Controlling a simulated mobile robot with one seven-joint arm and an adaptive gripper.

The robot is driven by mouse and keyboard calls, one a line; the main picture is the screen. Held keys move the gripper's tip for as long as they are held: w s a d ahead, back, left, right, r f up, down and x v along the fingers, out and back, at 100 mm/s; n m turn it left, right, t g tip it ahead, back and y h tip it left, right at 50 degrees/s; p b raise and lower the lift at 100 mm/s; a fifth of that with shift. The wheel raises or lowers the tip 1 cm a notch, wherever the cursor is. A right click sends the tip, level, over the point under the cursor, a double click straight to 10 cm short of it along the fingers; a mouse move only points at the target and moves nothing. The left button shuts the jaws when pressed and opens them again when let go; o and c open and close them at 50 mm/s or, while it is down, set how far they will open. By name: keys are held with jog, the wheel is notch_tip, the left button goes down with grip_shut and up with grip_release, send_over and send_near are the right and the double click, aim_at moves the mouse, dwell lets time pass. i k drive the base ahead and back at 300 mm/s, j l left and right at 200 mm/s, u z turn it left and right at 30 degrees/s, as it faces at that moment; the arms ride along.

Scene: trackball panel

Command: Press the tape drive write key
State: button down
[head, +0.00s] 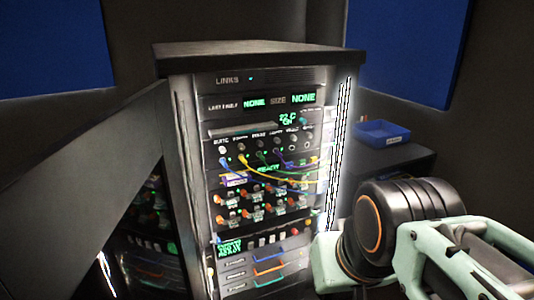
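An equipment rack (188,130) stands in the middle of the head view. Near its bottom is a panel with a green text display (229,247), a row of small pale keys (265,241) and small reddish buttons (294,232). Lettering there is too small to read, so I cannot tell which key is the tape drive write key. My arm, pale green with a black joint, fills the lower right, close to the rack's lower right side. My gripper's fingers do not show.
Yellow, blue and purple cables (265,170) loop across the rack front. Orange knobs (245,213) stick out below them. Colored handles (268,271) sit at the bottom. A blue tray (382,133) rests on a dark surface at right. A dark slanted panel (90,180) stands left.

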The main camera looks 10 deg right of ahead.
aim_at(301, 162)
jog(key=i+j+z, duration=0.1)
jog(key=i, duration=0.9)
